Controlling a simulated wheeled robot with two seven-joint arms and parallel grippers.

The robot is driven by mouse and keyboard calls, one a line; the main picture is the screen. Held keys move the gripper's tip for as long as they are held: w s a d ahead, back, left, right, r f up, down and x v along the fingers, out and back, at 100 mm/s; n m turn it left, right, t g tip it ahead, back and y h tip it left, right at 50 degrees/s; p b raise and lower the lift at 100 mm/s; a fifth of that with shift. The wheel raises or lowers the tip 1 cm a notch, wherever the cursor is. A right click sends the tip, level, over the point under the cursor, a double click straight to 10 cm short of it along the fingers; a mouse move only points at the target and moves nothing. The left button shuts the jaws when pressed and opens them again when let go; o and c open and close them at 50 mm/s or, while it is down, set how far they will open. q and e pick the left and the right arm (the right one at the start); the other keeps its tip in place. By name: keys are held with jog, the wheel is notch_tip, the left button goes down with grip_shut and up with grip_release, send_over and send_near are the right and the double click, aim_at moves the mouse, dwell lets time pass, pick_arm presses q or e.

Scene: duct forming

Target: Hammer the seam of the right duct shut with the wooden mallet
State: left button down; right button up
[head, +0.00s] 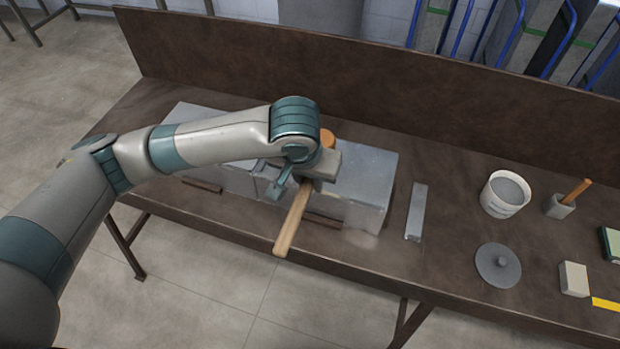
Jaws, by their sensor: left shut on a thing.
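My left gripper (307,178) is shut on the handle of the wooden mallet (292,221). The handle points toward the front edge of the bench, and part of the orange-brown mallet head (327,138) shows behind my wrist. The gripper and mallet are over the right duct (367,180), a grey sheet-metal box on the bench. My arm hides the duct's left part and its seam, so I cannot tell whether the mallet touches it. Another grey metal duct (230,180) lies to the left, partly under my forearm. My right gripper is not in view.
The brown bench (450,245) has a raised back board. Right of the ducts are a flat metal strip (416,211), a white bucket (504,195), a round grey lid (497,265), a wooden-handled tool (568,199) and a pale block (573,279). Bare bench lies between strip and lid.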

pick_arm(q)
jog(key=shift+w, duration=0.1)
notch_tip(320, 180, down, 9)
jog(key=b, duration=0.2)
notch_tip(320, 180, up, 9)
jog(key=p, duration=0.7)
jog(key=shift+d, duration=0.15)
jog(key=s+d, duration=0.3)
jog(key=d, duration=0.8)
jog(key=shift+s+f, duration=0.2)
jog(key=shift+s, duration=0.2)
jog(key=shift+a, duration=0.1)
